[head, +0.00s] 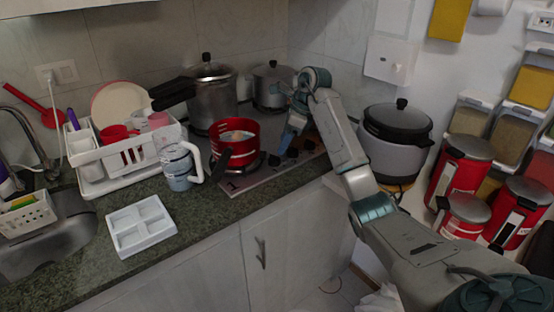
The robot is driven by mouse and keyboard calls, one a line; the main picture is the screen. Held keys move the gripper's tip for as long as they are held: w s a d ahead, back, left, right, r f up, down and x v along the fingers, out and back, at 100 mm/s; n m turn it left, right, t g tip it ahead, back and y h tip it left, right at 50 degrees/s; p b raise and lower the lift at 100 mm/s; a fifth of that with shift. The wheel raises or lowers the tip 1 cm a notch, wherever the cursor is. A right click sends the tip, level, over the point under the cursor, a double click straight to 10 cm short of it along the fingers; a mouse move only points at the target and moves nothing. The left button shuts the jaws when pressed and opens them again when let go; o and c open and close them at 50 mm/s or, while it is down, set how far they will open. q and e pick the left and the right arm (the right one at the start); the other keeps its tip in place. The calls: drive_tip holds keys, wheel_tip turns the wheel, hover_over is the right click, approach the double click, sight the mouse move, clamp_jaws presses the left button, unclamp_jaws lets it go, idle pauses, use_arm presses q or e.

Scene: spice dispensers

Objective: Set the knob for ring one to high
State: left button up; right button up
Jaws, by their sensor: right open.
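The stove top (242,182) is a flat panel on the counter, with a mark like a "1" near its front left corner. Several small dark knobs (292,153) show along its front right part. Their settings are too small to read, and I cannot tell which one belongs to ring one. My right gripper (286,143) is open and points down at the knob area, close to the knobs. I cannot tell whether it touches one. My arm hides the right end of the stove. My left gripper is not in view.
A red pot (236,147) sits on the stove's left part, close to my right gripper. A steel pressure cooker (212,98) and a smaller pot (268,90) stand behind. A rice cooker (397,150) is right of my arm.

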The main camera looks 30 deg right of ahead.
sight(279, 159)
drive_tip(key=shift+a+f, duration=0.1)
drive_tip(key=shift+f, duration=0.25)
drive_tip(key=x, duration=0.3)
drive_tip(key=shift+w+a+f, duration=0.15)
drive_tip(key=shift+w+f, duration=0.05)
drive_tip(key=shift+f, duration=0.1)
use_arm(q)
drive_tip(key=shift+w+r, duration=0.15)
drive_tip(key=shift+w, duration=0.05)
use_arm(e)
drive_tip(key=shift+w+a+f, duration=0.15)
drive_tip(key=shift+f, duration=0.55)
drive_tip(key=c, duration=1)
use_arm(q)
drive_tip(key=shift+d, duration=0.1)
